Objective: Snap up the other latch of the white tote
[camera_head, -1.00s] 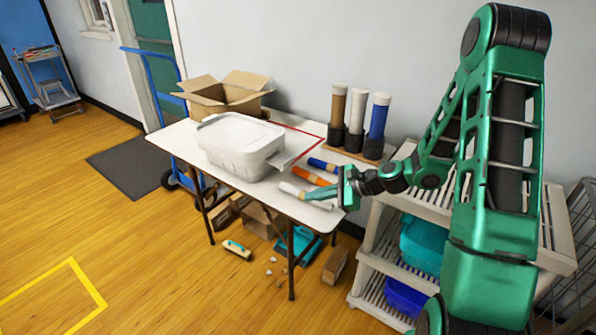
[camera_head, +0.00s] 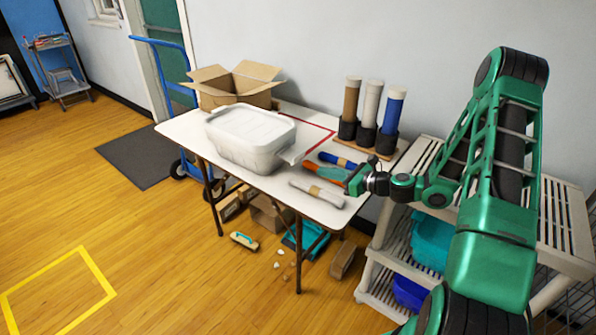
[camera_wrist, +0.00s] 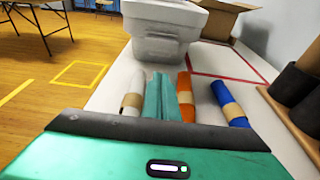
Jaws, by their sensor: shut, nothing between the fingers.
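The white tote (camera_head: 245,150) stands lidded on the folding table. A pale latch flap (camera_head: 296,154) juts out from its right end and appears swung out from the lid; the far end's latch is hidden. In the wrist view the tote (camera_wrist: 165,22) is ahead at the top, its near end facing me. My gripper (camera_head: 318,169) is to the right of the tote, apart from it, pointing towards that end. Its teal fingers (camera_wrist: 161,90) are shut together and empty, above the paper rolls.
Below my fingers lie a white roll (camera_head: 317,194), an orange roll (camera_wrist: 186,98) and a blue roll (camera_head: 337,160). Upright tubes (camera_head: 370,110) stand at the back right. An open cardboard box (camera_head: 238,88) is behind the tote. A slatted shelf (camera_head: 425,160) is at the right.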

